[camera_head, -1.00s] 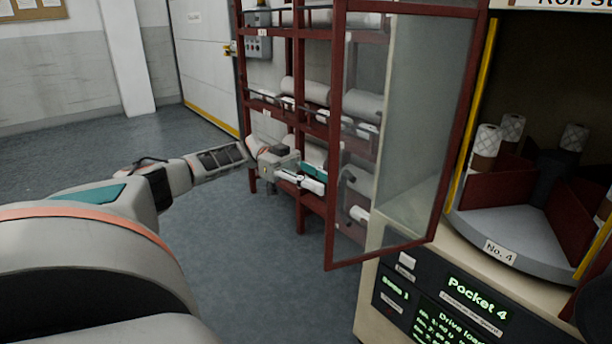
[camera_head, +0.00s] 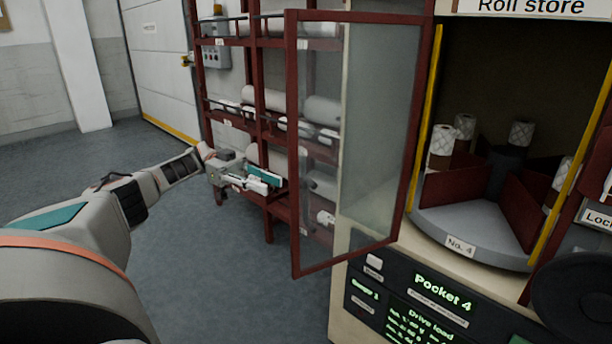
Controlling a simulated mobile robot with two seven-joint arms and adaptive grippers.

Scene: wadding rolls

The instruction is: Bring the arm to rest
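My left arm (camera_head: 130,205) reaches in from the left, stretched out over the floor. My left gripper (camera_head: 264,179) is at its far end, in front of the lower part of the dark red rack (camera_head: 268,225) and just left of the open glass door (camera_head: 370,130). The gripper is small here, and I cannot tell whether its fingers are open or shut, or whether they hold anything. My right gripper is not in view.
The roll store cabinet (camera_head: 345,305) stands at the right, with patterned rolls (camera_head: 441,143) on a divided turntable (camera_head: 490,235) marked No. 4. Its glass door juts out near my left gripper. Pale rolls (camera_head: 322,108) lie on the rack. Floor (camera_head: 190,285) is clear below my arm.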

